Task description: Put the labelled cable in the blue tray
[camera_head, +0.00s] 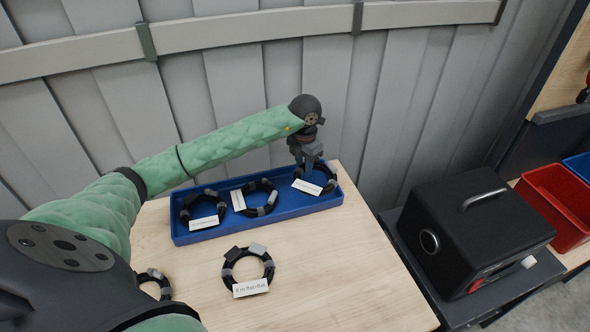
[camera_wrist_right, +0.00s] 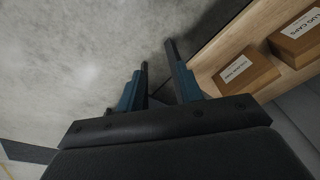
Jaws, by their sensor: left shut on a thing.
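The blue tray (camera_head: 262,214) lies along the back of the wooden table. Coiled black cables with white labels lie in it: one at the left (camera_head: 187,210), one in the middle (camera_head: 270,200) and one at the right end (camera_head: 332,176). My left gripper (camera_head: 306,178) is over the tray's right end, pointing down, shut on the right-hand cable. Its fingertips are partly hidden. Another labelled cable (camera_head: 270,266) lies on the table in front of the tray; its small print is hard to read. My right gripper (camera_wrist_right: 158,58) shows in the right wrist view, open and empty.
One more coiled cable (camera_head: 157,275) lies on the table, partly hidden by my left arm. A black case (camera_head: 470,225) and a red bin (camera_head: 556,200) stand at the right. A grey panelled wall rises behind the tray. The table's front right is clear. Cardboard boxes (camera_wrist_right: 245,72) sit on a shelf in the wrist view.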

